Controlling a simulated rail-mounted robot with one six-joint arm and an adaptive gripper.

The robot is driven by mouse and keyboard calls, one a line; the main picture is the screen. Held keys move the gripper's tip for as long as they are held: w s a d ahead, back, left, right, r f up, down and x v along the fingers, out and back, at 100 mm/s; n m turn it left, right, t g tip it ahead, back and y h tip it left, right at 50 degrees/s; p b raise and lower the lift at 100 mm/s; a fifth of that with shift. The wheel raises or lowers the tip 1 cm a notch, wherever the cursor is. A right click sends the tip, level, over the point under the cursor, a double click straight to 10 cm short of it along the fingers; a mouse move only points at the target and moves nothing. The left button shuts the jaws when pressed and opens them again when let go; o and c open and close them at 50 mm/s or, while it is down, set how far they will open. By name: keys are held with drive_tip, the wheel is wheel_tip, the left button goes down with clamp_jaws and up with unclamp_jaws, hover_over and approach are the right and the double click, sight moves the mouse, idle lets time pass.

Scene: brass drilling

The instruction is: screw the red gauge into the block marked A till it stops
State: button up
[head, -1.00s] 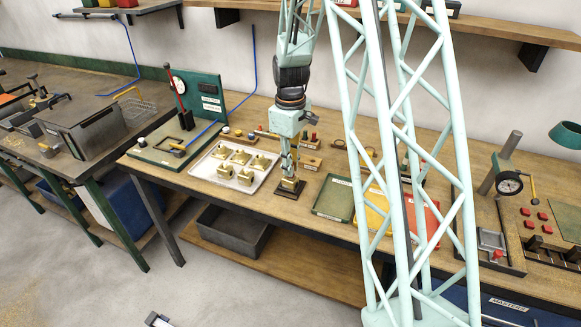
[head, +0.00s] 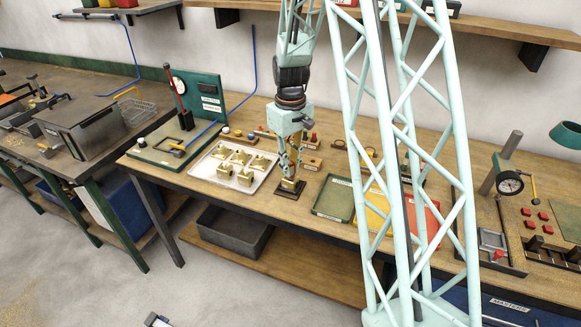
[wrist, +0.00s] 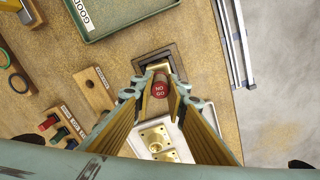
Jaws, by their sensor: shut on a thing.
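The red gauge (wrist: 159,88) stands between my fingers in the wrist view, its red, lettered head facing the camera. My gripper (head: 290,176) is shut on it; the fingers (wrist: 160,92) flank the head. Directly below is a brass block (head: 289,185), which also shows in the wrist view (wrist: 155,68). The block sits in a dark square fixture (wrist: 146,60) near the bench's front edge. No letter A is readable on it. The gauge's lower end is hidden, so I cannot tell how deep its thread sits.
A pale tray (head: 205,171) with several brass blocks lies left of the fixture. Green (head: 331,196), yellow (head: 377,203) and red (head: 424,216) trays lie to the right. Small labelled wooden holders (head: 312,163) stand behind. A lattice column of mine crosses the right side.

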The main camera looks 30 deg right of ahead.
drive_tip(key=o, duration=0.7)
drive_tip(key=shift+n, duration=0.4)
drive_tip(key=shift+n, duration=2.7)
drive_tip(key=shift+n+b, duration=0.4)
drive_tip(key=shift+n, duration=2.8)
drive_tip(key=c, duration=0.5)
drive_tip(key=shift+c, duration=0.2)
